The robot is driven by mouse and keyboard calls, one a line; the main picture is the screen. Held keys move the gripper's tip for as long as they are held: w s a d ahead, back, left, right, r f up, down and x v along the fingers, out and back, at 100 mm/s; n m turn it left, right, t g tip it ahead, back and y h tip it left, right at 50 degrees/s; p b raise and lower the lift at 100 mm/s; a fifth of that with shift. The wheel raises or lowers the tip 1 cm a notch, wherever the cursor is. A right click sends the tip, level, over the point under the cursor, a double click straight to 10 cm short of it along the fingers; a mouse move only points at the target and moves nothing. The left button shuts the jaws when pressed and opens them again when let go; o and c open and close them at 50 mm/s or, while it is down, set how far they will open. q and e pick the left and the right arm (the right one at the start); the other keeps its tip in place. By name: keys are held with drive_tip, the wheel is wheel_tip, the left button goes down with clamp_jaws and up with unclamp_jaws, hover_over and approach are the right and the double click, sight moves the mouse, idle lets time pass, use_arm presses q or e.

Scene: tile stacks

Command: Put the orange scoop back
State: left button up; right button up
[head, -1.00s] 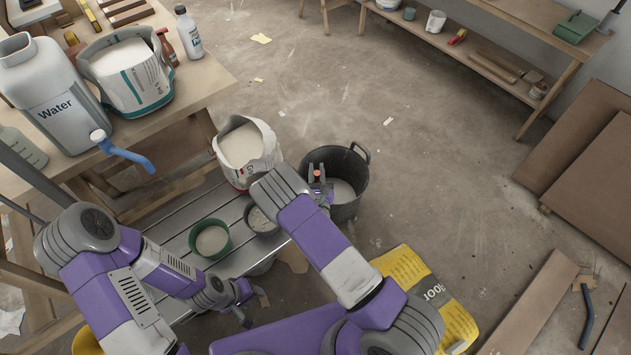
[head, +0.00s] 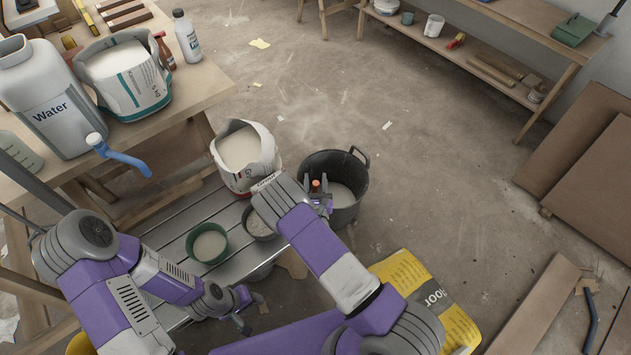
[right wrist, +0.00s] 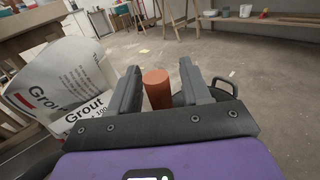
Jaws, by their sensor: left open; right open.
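The orange scoop shows only as an orange handle (head: 316,184) at the left side of the black bucket (head: 349,214); its lower part is hidden. In the right wrist view the handle (right wrist: 157,89) stands upright between the fingers of my right gripper (right wrist: 158,92). Those fingers are apart, with a gap visible to the right of the handle. In the head view my right gripper (head: 318,188) is at the bucket's left rim, around the handle. My left gripper (head: 246,314) is open and empty, low over the floor in front of the slatted platform.
An open grout bag (head: 243,177) stands left of the bucket. A green bowl (head: 192,250) and a grey bowl (head: 249,226) sit on the slatted platform (head: 172,243). The workbench (head: 205,98) holds a water container and another bag.

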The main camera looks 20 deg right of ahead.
drive_tip(key=shift+r, duration=0.25)
drive_tip(key=p+v, duration=0.2)
drive_tip(key=v, duration=1)
drive_tip(key=shift+p, duration=0.4)
